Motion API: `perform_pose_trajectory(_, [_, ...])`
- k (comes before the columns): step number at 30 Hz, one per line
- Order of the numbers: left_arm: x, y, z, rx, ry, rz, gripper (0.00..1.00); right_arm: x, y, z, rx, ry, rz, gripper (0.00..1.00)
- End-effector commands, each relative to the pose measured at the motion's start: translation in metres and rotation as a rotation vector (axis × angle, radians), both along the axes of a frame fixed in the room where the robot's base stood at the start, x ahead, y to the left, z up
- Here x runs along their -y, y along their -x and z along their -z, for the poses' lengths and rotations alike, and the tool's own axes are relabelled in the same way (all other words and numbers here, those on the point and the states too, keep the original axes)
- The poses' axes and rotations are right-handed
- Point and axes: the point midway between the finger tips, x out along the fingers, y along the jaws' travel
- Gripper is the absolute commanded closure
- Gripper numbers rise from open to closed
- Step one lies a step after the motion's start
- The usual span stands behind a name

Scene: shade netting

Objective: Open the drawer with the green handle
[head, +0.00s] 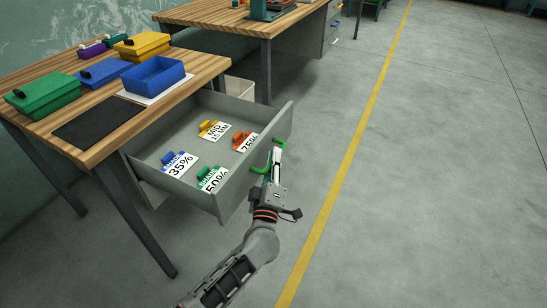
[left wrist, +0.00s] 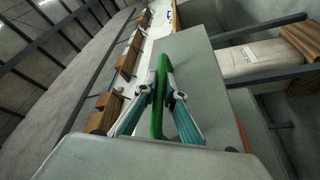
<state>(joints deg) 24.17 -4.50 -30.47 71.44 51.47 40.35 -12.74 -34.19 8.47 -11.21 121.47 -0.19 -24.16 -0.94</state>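The grey drawer (head: 243,180) under the wooden workbench stands pulled well out. Its green handle (head: 262,166) is on the front panel, and it also shows as an upright green bar in the left wrist view (left wrist: 158,115). My left gripper (head: 274,160) is at the handle, its two fingers closed in on the bar from both sides in the left wrist view (left wrist: 159,88). Inside the drawer lie labelled cards with coloured clips: blue (head: 178,163), yellow (head: 213,131), orange (head: 245,142) and green (head: 211,179). My right gripper is not in view.
The workbench top (head: 205,68) holds a green box (head: 42,95), a yellow box (head: 142,45), a blue lidded box, an open blue tray (head: 153,76) and a dark mat (head: 99,124). A second bench stands behind. The floor to the right, with a yellow line (head: 352,150), is clear.

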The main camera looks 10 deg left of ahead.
Motion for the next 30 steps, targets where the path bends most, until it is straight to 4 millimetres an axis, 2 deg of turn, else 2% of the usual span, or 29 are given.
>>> perform_pose_trajectory(1, [0.000,0.000,0.001,-0.001,0.000,-0.001,0.80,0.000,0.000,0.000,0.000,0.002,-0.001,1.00])
perform_pose_trajectory(2, [0.000,0.000,0.001,-0.001,0.000,-0.001,0.74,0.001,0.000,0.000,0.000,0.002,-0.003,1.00])
perform_pose_trajectory(12, [0.000,0.001,0.001,-0.001,0.000,-0.001,0.74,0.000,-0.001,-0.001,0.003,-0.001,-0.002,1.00])
perform_pose_trajectory(16, [0.000,0.009,0.004,-0.002,0.000,0.000,0.74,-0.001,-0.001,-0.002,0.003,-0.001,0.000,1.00])
perform_pose_trajectory(20, [-0.001,0.029,0.008,-0.003,0.001,0.000,0.74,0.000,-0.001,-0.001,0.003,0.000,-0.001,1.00])
perform_pose_trajectory(30, [-0.001,0.094,0.022,-0.004,-0.001,0.000,0.74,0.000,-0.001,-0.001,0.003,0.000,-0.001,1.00])
